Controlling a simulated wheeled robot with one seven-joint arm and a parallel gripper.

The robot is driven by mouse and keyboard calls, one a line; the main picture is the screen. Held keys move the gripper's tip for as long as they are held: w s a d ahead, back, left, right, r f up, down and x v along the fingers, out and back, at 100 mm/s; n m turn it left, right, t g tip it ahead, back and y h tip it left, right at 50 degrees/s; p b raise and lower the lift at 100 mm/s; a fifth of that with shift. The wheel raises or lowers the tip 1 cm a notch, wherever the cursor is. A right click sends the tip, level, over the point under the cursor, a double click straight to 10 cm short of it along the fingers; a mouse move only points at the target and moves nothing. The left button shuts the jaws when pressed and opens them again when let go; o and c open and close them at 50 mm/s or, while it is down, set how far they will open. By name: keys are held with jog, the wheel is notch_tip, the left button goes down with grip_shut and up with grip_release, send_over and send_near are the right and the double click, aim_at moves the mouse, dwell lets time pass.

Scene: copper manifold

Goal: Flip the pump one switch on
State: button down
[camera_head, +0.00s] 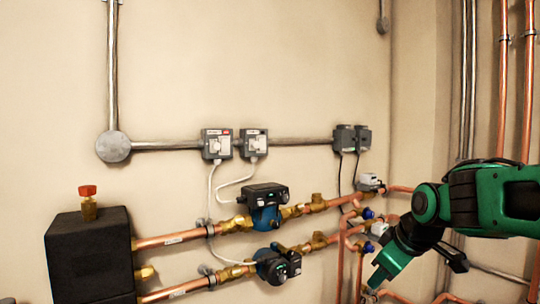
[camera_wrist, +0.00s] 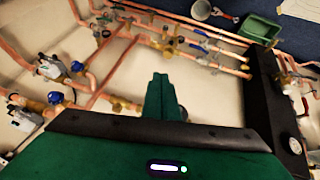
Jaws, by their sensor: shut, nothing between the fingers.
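Two grey switch boxes are fixed to the wall in the head view: a left switch box (camera_head: 217,143) and a right switch box (camera_head: 254,142). In the wrist view my gripper (camera_wrist: 162,82) is shut and empty; neither box can be made out there.
An upper pump (camera_head: 265,205) and a lower pump (camera_head: 277,263) sit on copper pipes below the boxes. Two dark grey boxes (camera_head: 351,138) are on the wall further right. A black block (camera_head: 88,254) stands at left. The wall before the switch boxes is clear.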

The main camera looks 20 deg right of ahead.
jog(key=w+a+r+n+t+y, duration=0.2)
jog(key=w+a+r+n+t, duration=0.1)
jog(key=r, duration=0.6)
jog(key=w+a+r+n+t+y, duration=0.1)
jog(key=w+a+r+n+t, duration=0.2)
jog(key=w+a+r+n, duration=0.2)
jog(key=w+a+r+n+t+y, duration=0.2)
jog(key=w+r+n, duration=0.6)
jog(key=r, duration=0.7)
jog(key=shift+w+a+n+t+y, duration=0.35)
jog(key=shift+a+n+t, duration=0.25)
jog(key=shift+a, duration=0.5)
